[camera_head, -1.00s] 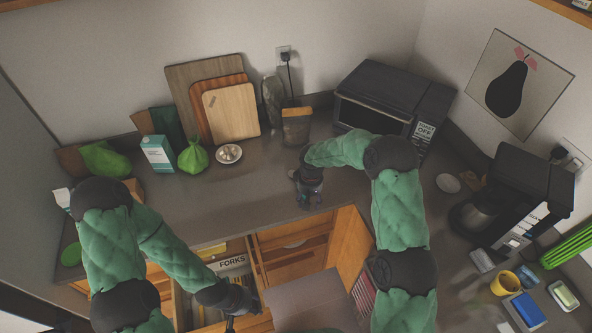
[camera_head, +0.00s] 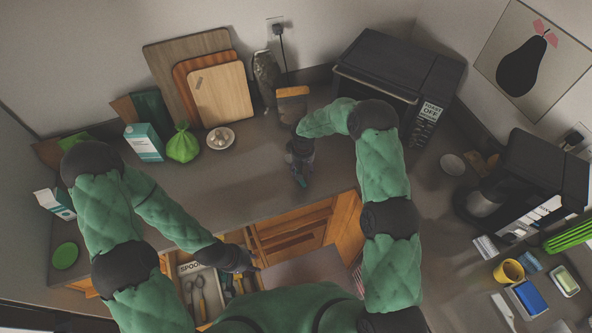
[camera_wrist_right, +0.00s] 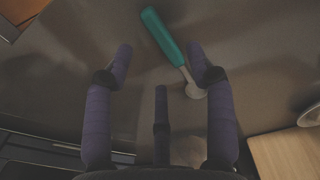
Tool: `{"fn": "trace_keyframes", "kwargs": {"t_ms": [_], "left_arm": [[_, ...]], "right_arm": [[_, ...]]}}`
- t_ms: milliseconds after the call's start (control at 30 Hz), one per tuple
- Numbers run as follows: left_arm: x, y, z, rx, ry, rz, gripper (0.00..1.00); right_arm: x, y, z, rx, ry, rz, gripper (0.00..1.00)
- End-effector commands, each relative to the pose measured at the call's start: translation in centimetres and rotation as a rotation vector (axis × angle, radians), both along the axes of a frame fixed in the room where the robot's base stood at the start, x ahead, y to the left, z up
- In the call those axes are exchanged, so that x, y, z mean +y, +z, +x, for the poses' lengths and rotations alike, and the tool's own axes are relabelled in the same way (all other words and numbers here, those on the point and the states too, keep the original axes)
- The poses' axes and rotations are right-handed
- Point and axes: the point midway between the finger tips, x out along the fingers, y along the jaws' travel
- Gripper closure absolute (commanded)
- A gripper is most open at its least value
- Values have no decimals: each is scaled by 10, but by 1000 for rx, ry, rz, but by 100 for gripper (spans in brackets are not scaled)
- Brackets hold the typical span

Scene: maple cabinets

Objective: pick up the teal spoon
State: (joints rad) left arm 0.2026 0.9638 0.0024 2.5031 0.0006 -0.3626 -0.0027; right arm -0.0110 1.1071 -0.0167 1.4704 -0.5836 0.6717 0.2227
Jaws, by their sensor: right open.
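The teal spoon has a teal handle (camera_wrist_right: 162,36) and a metal bowl end. In the right wrist view it lies slanted on the grey-brown counter, its bowl by the right-hand finger. My right gripper (camera_wrist_right: 160,52) is open, with the handle showing between and beyond its fingertips; I cannot tell the height gap. In the head view my right gripper (camera_head: 301,172) points down at the counter, a small teal bit at its tip. My left gripper (camera_head: 243,262) is at the open drawer; its jaws are too dark to read.
The open drawer (camera_head: 190,268) has a label starting "SPOO" and holds spoons. Cutting boards (camera_head: 222,95), a green bag (camera_head: 183,143), a small dish (camera_head: 221,138) and a microwave (camera_head: 395,80) stand at the back. A coffee machine (camera_head: 535,185) is at right. The middle counter is mostly clear.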

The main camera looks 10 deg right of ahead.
Motion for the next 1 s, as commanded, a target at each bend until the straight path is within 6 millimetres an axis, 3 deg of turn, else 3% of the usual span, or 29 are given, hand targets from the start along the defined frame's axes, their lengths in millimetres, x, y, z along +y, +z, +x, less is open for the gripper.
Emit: {"fn": "trace_keyframes", "kwargs": {"t_ms": [500, 833, 1000], "left_arm": [[0, 15, 0, 0, 0, 0, 60], [0, 15, 0, 0, 0, 0, 60], [0, 15, 0, 0, 0, 0, 60]], "right_arm": [[1, -47, 3, -1, 1, 0, 44], [1, -52, 3, -1, 0, 0, 44], [1, -52, 3, -1, 0, 0, 92]]}}
